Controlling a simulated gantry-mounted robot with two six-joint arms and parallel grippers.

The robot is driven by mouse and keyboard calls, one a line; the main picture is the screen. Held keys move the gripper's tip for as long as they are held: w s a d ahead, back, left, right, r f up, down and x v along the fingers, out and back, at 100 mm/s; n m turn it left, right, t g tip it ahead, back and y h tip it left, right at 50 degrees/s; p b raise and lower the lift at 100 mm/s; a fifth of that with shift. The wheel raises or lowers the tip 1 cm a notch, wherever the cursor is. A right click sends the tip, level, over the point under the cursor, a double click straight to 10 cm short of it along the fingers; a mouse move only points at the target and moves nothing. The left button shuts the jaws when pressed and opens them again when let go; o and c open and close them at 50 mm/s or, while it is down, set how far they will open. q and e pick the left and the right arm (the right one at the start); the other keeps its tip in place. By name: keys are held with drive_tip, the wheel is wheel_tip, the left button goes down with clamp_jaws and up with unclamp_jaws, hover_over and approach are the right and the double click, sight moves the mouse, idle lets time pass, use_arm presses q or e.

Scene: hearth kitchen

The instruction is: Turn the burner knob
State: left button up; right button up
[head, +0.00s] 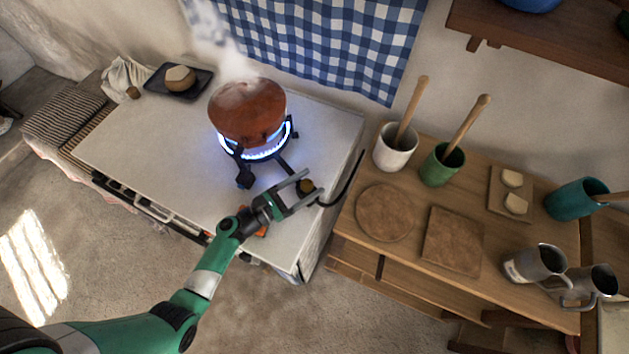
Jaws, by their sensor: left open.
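A small dark brass-coloured knob (305,186) sits near the right edge of the white counter, by a black hose. My left gripper (311,185) is open, with its two fingers on either side of the knob as seen from above. I cannot tell whether the fingers touch it. The burner (245,178) is a black ring stand with blue flames (267,154) lit under a steaming terracotta pot (247,110). My right gripper is not in view.
A black hose (347,182) runs from the knob over the counter's right edge. An orange item (261,232) lies partly hidden under my left wrist. The wooden table at right holds a white crock (394,151), green crock (440,166) and round board (385,212).

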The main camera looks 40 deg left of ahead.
use_arm(q)
drive_tip(key=shift+s, duration=0.15)
drive_tip(key=shift+c, duration=0.2)
clamp_jaws()
drive_tip(key=shift+d+f+n+y+b, duration=0.1)
drive_tip(key=shift+n+y+b, duration=0.3)
drive_tip(key=shift+y+b, duration=0.2)
drive_tip(key=shift+d+f+n+y+b, duration=0.1)
drive_tip(key=shift+n+y+b, duration=0.3)
drive_tip(key=shift+y+b, duration=0.15)
drive_tip(key=n+y+b, duration=0.2)
drive_tip(key=y, duration=0.1)
drive_tip(key=n+y+b, duration=0.2)
drive_tip(key=y+b, duration=0.1)
drive_tip(key=y, duration=0.1)
drive_tip(key=shift+n+g, duration=0.3)
drive_tip(key=n+g+y+b, duration=0.1)
drive_tip(key=n+y+b, duration=0.1)
drive_tip(key=y, duration=0.1)
drive_tip(key=n+g+y+b, duration=0.1)
drive_tip(key=n+g+y, duration=0.1)
drive_tip(key=y, duration=0.1)
drive_tip(key=shift+g+b, duration=0.3)
drive_tip(key=shift+b, duration=0.05)
drive_tip(key=shift+r+n+g+y+b, duration=0.1)
drive_tip(key=shift+n+g+y+b, duration=1.6)
drive_tip(key=shift+n+g, duration=0.3)
drive_tip(key=shift+a, duration=0.1)
